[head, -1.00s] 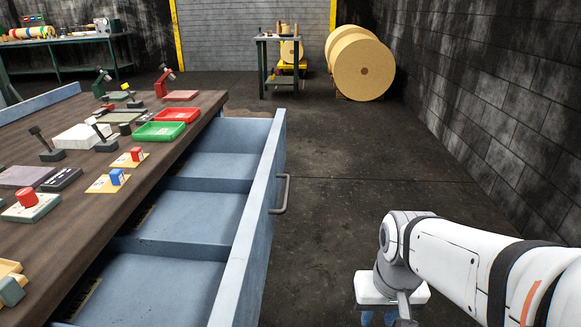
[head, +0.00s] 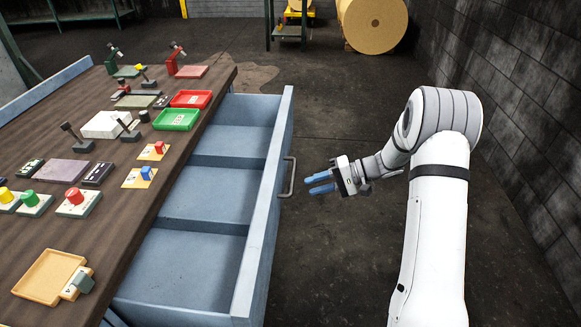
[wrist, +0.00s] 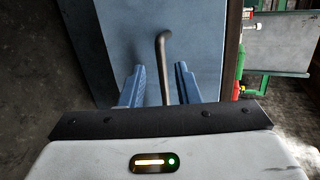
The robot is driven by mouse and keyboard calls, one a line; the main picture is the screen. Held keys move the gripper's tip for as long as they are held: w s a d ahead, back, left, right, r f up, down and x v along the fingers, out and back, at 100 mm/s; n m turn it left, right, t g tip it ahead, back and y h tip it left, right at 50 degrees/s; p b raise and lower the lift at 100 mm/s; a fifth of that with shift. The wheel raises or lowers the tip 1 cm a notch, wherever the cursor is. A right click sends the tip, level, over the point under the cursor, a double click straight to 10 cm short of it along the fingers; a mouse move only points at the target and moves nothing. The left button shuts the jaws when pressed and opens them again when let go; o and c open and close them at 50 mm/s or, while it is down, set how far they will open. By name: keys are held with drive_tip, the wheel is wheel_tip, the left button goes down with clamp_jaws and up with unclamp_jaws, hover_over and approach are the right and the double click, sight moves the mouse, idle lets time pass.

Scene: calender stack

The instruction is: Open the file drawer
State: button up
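The file drawer (head: 262,215) is a blue-grey drawer pulled well out from under the worktop, with empty compartments showing. Its grey bar handle (head: 288,177) is on the front face, and it also shows in the wrist view (wrist: 164,62). My gripper (head: 308,184) is just to the right of the handle, its blue fingers pointing at the drawer front. In the wrist view the two fingers (wrist: 157,85) are spread apart, with the handle bar between them. I see a gap on both sides of the bar. Whether the fingertips reach past the bar is hard to tell.
The wooden worktop (head: 100,235) holds a red tray (head: 190,99), a green tray (head: 176,119), a tan tray (head: 48,277) and several button blocks and levers. The block wall (head: 500,60) stands on the right. Dark floor (head: 330,260) is clear beside the drawer.

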sight(292, 178)
drive_tip(key=shift+t+y, duration=0.9)
drive_tip(key=w+a+f, duration=0.1)
drive_tip(key=a, duration=0.1)
drive_tip(key=w+a+f+p, duration=0.1)
drive_tip(key=w+a, duration=0.1)
drive_tip(key=a, duration=0.1)
drive_tip(key=w+a+f, duration=0.1)
drive_tip(key=a, duration=0.1)
drive_tip(key=shift+w+a+p, duration=0.15)
drive_tip(key=shift+w+p, duration=0.1)
drive_tip(key=shift+p, duration=0.15)
drive_tip(key=shift+c, duration=0.4)
clamp_jaws()
